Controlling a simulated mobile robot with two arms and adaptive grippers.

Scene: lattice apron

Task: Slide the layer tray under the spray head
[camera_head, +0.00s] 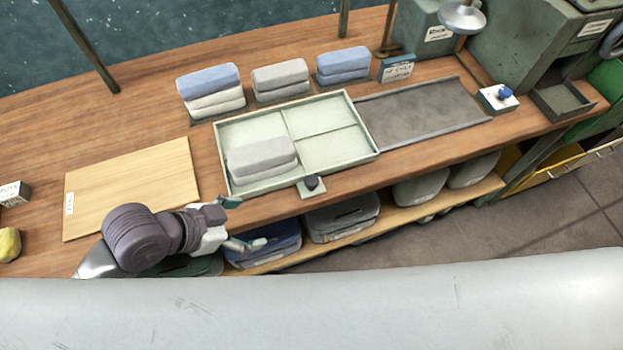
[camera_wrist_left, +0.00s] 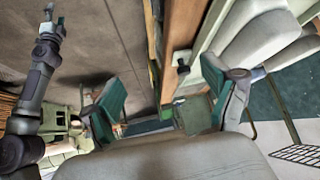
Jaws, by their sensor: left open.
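The pale green layer tray (camera_head: 356,142) lies on the wooden bench, divided into compartments. A grey folded stack (camera_head: 262,160) is in its front-left compartment; the others look empty. A dark knob (camera_head: 312,183) sits on a tab at the tray's front edge and also shows in the left wrist view (camera_wrist_left: 182,68). The silver spray head (camera_head: 462,17) hangs at the back right, above the far end of a dark runway. My left gripper (camera_head: 243,223) is open and empty at the bench's front edge, left of the knob and apart from it. My right gripper (camera_wrist_left: 53,24) shows small in the wrist view; its finger state is unclear.
The dark runway (camera_head: 425,113) right of the tray is clear, with low side rails. A white box with a blue button (camera_head: 498,97) stands at its right end. Folded stacks (camera_head: 280,77) line the back. A wooden board (camera_head: 130,185) lies left. Folded bundles fill the shelf below.

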